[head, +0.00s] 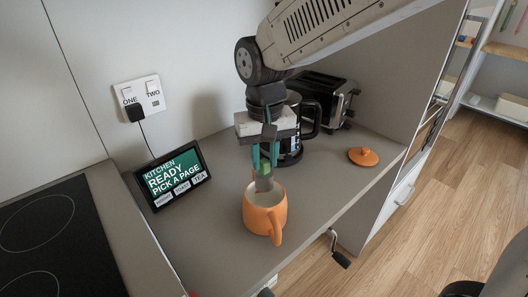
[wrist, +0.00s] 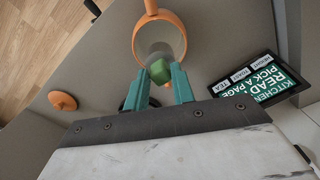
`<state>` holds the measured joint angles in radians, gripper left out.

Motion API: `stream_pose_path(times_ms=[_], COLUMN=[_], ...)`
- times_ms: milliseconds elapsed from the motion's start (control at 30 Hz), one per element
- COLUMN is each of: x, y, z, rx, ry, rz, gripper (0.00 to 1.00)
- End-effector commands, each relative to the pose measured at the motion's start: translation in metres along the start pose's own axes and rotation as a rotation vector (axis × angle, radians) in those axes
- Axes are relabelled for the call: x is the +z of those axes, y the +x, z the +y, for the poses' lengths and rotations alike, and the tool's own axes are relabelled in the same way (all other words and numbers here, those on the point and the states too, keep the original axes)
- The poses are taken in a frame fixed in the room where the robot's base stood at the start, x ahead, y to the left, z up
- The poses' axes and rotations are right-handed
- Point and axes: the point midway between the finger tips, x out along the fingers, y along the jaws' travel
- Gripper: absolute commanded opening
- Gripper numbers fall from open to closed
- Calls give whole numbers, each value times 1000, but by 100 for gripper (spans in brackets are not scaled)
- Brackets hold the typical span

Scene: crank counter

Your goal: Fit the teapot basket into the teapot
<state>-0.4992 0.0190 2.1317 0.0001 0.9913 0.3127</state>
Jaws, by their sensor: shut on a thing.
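The orange teapot (head: 262,222) stands upright and open on the counter, its handle toward the front edge. It also shows in the wrist view (wrist: 181,34), with its mouth just beyond my fingertips. The teapot basket (head: 264,184) is a small grey piece with a green knob. My gripper (head: 265,162) points down over the teapot and is shut on the green knob (wrist: 160,71). The basket hangs upright at the teapot's mouth, and its lower end overlaps the opening. I cannot tell how far it is inside. In the wrist view the knob hides most of the basket.
The orange lid (head: 363,156) lies to the right on the counter. A dark coffee maker (head: 296,151) and a black toaster (head: 325,88) stand behind my gripper. A kitchen display (head: 172,175) is at the left. A crank (head: 340,257) sticks out below the front edge.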

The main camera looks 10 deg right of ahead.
Motion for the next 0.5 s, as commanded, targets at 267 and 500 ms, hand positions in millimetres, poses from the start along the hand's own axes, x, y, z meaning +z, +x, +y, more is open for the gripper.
stream_pose_path(times_ms=[267, 500], x=[3, 3], y=[0, 24], z=[0, 1], rx=[0, 0], ry=[-111, -111], rz=[1, -1], gripper=[5, 5])
